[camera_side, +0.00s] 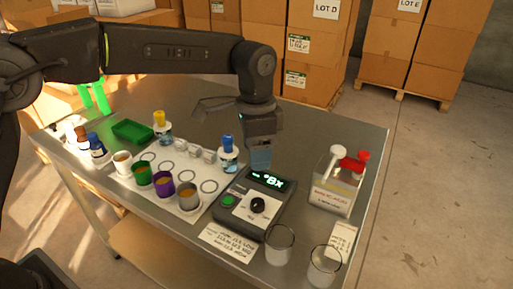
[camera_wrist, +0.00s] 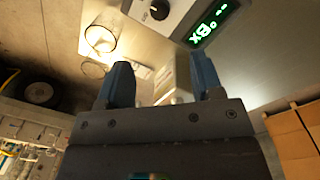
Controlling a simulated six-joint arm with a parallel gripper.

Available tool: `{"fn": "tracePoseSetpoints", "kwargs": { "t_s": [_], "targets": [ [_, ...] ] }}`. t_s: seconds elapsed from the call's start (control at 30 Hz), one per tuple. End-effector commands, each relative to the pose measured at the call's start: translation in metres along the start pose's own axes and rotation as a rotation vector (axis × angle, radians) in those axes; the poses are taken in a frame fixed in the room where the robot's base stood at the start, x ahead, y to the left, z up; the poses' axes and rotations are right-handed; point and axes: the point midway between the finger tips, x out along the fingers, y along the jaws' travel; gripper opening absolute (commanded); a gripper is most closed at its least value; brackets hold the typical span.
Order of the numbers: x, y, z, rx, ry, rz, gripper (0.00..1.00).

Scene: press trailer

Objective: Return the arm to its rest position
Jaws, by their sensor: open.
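My gripper (camera_side: 261,158) points down above the back of a dark device (camera_side: 258,203) with a green lit display and a black knob. In the wrist view, its two blue fingers (camera_wrist: 160,75) stand apart, with nothing held between them. The device also shows in the wrist view (camera_wrist: 178,14), past the fingertips, at the top. My arm reaches across the table from the left, with its forearm level and its wrist hanging down. In the side view, the gripper looks close to the device's display end; I cannot tell the exact gap.
Colored cups and bottles stand on a white marked sheet (camera_side: 127,180) left of the device. A green tray (camera_side: 133,131) lies further left. Two clear glasses (camera_side: 280,243) stand in front. A clear box (camera_side: 333,190) with red and white tops is right. The table's back right is bare.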

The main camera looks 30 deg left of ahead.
Motion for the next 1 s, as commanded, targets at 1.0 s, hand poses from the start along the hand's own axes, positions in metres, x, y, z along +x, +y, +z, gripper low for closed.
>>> {"fn": "tracePoseSetpoints", "kwargs": {
  "t_s": [1.0],
  "targets": [
    [-0.086, -0.004, 0.185, -0.456, 0.261, -0.144, 0.6]
  ]
}}
